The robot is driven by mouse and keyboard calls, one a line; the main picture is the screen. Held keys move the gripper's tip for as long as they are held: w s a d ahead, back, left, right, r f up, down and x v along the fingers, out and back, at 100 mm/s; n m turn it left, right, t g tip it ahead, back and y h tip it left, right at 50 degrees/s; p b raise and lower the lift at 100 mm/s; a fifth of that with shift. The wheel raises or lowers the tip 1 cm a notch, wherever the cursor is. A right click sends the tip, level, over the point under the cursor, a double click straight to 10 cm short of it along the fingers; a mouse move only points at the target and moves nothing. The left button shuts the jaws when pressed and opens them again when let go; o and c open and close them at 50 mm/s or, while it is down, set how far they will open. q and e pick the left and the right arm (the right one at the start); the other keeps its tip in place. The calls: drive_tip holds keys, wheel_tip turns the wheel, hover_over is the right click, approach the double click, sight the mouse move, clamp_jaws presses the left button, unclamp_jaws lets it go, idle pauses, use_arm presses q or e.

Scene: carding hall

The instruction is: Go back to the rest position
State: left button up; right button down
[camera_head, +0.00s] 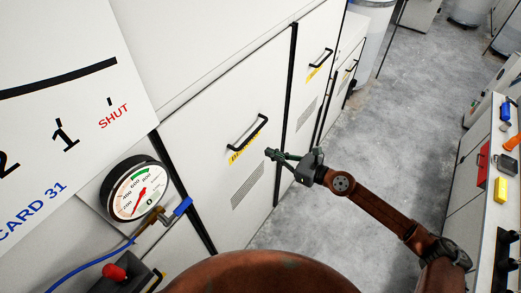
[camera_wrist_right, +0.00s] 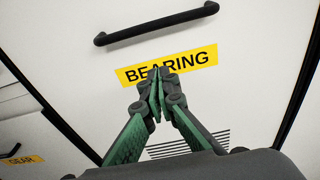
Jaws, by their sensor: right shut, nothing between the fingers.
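My right gripper (camera_head: 272,155) is shut and empty in the head view, in front of a white cabinet door at the end of my brown right arm. In the right wrist view its green fingers (camera_wrist_right: 158,85) meet at the tips. They overlap the lower edge of a yellow label reading BEARING (camera_wrist_right: 190,63). Whether the fingertips touch the door cannot be told. The black door handle (camera_wrist_right: 155,24) is above the label, apart from the fingers. The BEARING door (camera_head: 208,150) looks closed. My left gripper does not show.
A pressure gauge (camera_head: 137,188) with a blue-handled valve (camera_head: 182,206) is at left, near a white sign (camera_head: 60,90) reading SHUT. More cabinet doors (camera_head: 318,50) continue to the back. Grey floor (camera_head: 400,130) between is clear.

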drive_tip(key=shift+b+v, duration=0.35)
drive_tip(key=shift+v, duration=1.1)
